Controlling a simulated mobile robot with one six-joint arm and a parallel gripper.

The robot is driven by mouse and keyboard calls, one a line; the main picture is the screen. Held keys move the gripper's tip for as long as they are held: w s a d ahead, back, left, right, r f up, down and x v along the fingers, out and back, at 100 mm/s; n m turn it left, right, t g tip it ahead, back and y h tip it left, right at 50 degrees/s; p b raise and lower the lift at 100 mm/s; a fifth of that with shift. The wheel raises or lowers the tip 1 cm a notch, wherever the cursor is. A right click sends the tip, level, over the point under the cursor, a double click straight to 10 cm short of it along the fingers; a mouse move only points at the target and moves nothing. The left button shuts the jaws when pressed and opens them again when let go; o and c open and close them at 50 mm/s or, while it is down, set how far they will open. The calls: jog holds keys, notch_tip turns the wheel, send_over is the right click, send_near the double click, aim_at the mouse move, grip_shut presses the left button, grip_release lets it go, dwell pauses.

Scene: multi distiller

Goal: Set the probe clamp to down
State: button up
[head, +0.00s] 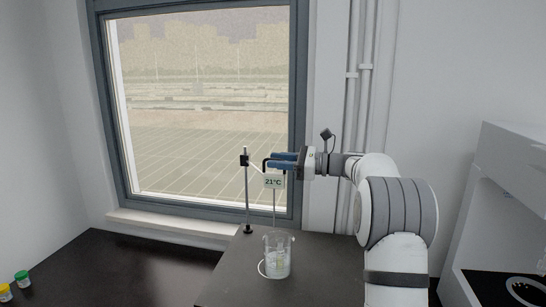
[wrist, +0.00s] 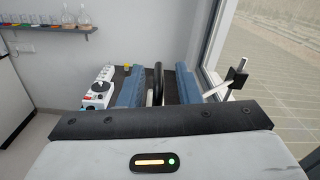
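The probe clamp shows as a black block (head: 244,160) on an upright rod, with a pale arm reaching to a display (head: 274,182) reading 21°C. A thin probe (head: 274,208) hangs from the display towards a glass beaker (head: 277,258) of clear liquid; how deep its tip sits is unclear. A black handle (wrist: 157,78) rises beside the display. My gripper (head: 272,161) points left at handle height. In the wrist view its blue fingers stand either side of the handle, with gaps on both sides. The clamp block (wrist: 238,72) is right of the fingers.
The beaker and the stand's foot (head: 248,230) are on a dark bench (head: 225,285) below a window (head: 200,110). Small jars with yellow and green lids (head: 22,277) stand far left. A white cabinet (head: 510,170) is at the right. The bench left of the beaker is clear.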

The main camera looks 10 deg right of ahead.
jog(key=shift+w+a, duration=0.3)
jog(key=shift+a, duration=0.7)
jog(key=shift+w, duration=0.1)
jog(key=shift+c, duration=0.2)
grip_shut()
jog(key=shift+r, duration=0.1)
